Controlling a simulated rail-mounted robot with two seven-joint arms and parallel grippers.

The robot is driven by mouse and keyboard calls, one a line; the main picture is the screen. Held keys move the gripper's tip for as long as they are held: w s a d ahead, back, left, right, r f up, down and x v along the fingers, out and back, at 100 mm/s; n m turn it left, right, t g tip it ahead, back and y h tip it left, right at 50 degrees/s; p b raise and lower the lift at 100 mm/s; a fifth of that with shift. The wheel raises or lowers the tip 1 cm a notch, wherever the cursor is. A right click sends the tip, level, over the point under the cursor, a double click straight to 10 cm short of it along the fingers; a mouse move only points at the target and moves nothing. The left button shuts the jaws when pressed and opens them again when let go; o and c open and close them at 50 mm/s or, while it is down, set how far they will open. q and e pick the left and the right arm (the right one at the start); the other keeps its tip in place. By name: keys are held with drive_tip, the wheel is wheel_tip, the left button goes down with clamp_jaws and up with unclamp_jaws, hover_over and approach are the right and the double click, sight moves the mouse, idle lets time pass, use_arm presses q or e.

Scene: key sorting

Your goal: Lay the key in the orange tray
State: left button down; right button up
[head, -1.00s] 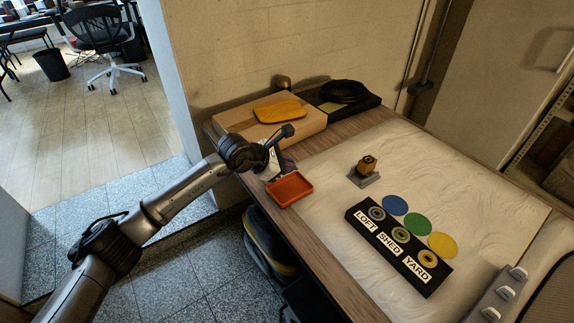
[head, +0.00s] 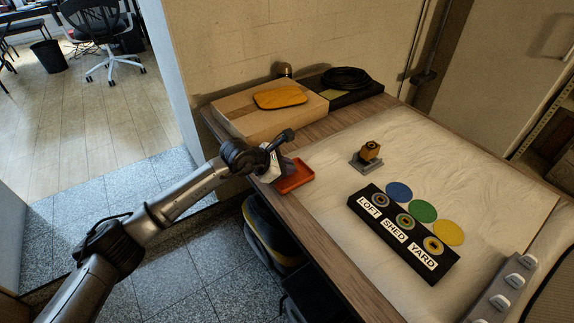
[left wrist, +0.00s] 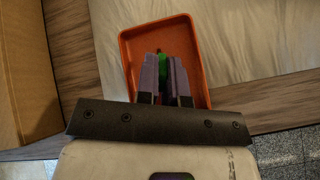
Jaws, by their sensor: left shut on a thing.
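The orange tray (head: 300,178) lies at the left edge of the table, and it also shows in the left wrist view (left wrist: 194,35). My left gripper (head: 284,168) is over the tray's left part, partly covering it in the head view. In the left wrist view its fingers (left wrist: 164,62) point down over the tray and are shut on a narrow green thing (left wrist: 163,68), apparently the key. Most of the key is hidden between the fingers, and I cannot tell whether it touches the tray floor. My right gripper is not in view.
A black holder (head: 401,237) labelled LOFT, SHED, YARD stands beside blue (head: 399,191), green (head: 424,211) and yellow (head: 449,233) discs. A brass block on a grey base (head: 368,156) stands behind. A wooden box (head: 240,116) is behind the tray. The pale sheet between is clear.

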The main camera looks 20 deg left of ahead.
use_arm(q)
drive_tip(key=c, duration=1.2)
unclamp_jaws()
drive_tip(key=shift+o, duration=0.2)
drive_tip(key=v, duration=1.4)
